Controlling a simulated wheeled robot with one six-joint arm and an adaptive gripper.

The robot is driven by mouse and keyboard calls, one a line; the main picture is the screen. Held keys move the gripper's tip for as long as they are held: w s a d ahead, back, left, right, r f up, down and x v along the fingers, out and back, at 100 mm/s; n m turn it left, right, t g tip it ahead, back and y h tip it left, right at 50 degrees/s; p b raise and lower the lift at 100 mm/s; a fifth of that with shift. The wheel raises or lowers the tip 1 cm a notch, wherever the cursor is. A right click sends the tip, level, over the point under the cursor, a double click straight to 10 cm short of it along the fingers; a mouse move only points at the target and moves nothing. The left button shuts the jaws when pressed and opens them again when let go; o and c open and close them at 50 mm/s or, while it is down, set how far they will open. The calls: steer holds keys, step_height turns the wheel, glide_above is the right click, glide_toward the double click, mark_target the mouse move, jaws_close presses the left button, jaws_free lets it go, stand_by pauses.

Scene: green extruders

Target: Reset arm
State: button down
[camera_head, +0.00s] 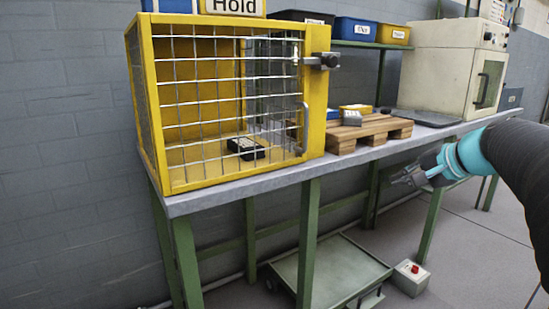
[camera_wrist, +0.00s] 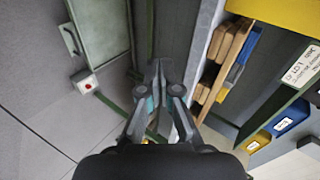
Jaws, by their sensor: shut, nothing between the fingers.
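My gripper (camera_head: 407,177) reaches in from the right in the head view, on my dark arm with a teal band. It is in the air in front of the workbench (camera_head: 262,186), near the height of its top, and touches nothing that I can see. In the wrist view my gripper (camera_wrist: 159,66) is seen from behind, with its fingers together and nothing between them.
A yellow mesh cage (camera_head: 176,186) on the bench holds a dark box (camera_head: 246,148). A wooden pallet (camera_head: 345,137) with small boxes and a cream machine (camera_head: 455,66) stand to its right. A green cart (camera_head: 340,262) and a red-button box (camera_head: 411,277) are below.

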steer(key=s+a+f+n+g+h+p, duration=0.1)
steer(key=s+a+f+n+g+h, duration=0.2)
steer(key=s+f, duration=0.5)
steer(key=s+a+f+n+g+h+p, duration=0.15)
steer(key=s+a+f+n, duration=0.35)
steer(key=s, duration=0.5)
steer(key=s+a+n+p, duration=0.1)
steer(key=s+a+n, duration=0.2)
steer(key=s, duration=0.4)
steer(key=shift+s+a+f, duration=0.35)
steer(key=shift+a+f, duration=0.1)
steer(key=shift+a, duration=0.3)
steer(key=shift+t+h, duration=0.25)
